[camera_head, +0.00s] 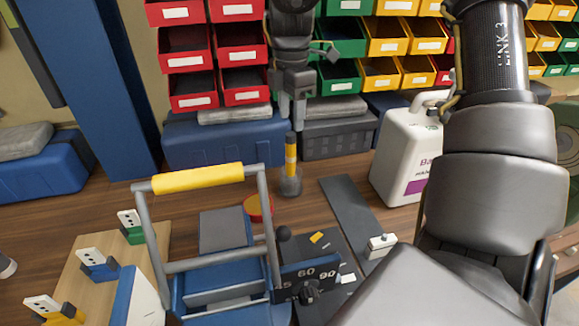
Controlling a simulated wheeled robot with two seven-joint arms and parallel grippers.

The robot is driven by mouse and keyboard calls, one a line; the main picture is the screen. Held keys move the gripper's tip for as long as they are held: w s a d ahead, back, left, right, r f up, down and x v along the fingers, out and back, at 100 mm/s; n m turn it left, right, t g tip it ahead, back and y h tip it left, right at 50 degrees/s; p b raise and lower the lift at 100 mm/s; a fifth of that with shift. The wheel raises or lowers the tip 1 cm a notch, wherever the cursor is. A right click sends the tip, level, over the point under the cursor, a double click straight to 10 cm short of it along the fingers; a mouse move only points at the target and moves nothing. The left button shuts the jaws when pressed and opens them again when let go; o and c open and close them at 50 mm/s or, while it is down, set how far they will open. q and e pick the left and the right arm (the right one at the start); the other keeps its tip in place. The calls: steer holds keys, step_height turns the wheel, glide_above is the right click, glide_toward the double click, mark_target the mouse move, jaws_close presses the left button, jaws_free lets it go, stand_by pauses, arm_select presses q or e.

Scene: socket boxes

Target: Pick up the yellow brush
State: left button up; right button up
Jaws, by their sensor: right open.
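The yellow brush (291,158), as best I can tell, is the slim upright piece with a yellow, dark-banded body and a dark top. It stands in a small see-through cup (290,183) on the wooden table, behind the blue tool with the yellow handle. My right gripper (292,114) hangs down from the top of the view with its fingers open. In the picture its fingertips are just above the brush's top, with nothing between them. I cannot tell the exact gap in depth. My left gripper is not in view.
The blue tool's frame with its yellow handle (197,178) stands in front. A white jug (405,150) is at right, partly behind my right arm. Blue (222,140) and dark grey (335,138) boxes stand behind, below red, green and yellow bins. A board with sockets (92,262) is at left.

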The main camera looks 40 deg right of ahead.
mark_target(291, 145)
step_height(291, 145, down, 4)
steer(key=shift+w+d+r, duration=0.1)
steer(key=shift+w+r, duration=0.05)
steer(key=shift+r, duration=0.1)
steer(key=shift+s+a+f, duration=0.2)
steer(key=shift+f, duration=0.2)
step_height(291, 145, down, 4)
steer(key=shift+f+p, duration=0.2)
steer(key=shift+p, duration=0.1)
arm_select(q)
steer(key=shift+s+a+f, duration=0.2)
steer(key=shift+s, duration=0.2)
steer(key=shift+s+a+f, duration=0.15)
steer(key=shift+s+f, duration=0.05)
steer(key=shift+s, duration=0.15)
arm_select(e)
jaws_close()
steer(key=shift+r, duration=0.1)
